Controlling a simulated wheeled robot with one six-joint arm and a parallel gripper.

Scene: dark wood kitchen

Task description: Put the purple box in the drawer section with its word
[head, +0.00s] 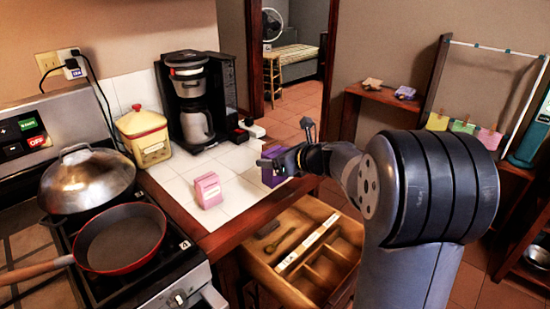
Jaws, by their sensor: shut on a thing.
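The purple box (271,178) is at the right edge of the white tiled counter, beside and partly behind my gripper (276,163). My gripper is shut on it. Whether the box touches the counter is hard to tell. The open wooden drawer (262,268) is below and to the right of the counter corner. It has several sections split by dividers and a pale label strip (307,245) whose words are too small to read. A dark spoon-like item (281,240) lies in the left section. My arm hides part of the drawer's right side.
A pink box (208,191) stands on the counter left of the purple one. A coffee maker (195,100) and a yellow canister (145,137) stand behind. A stove with a red pan (121,238) and a lidded pot (88,180) is at left.

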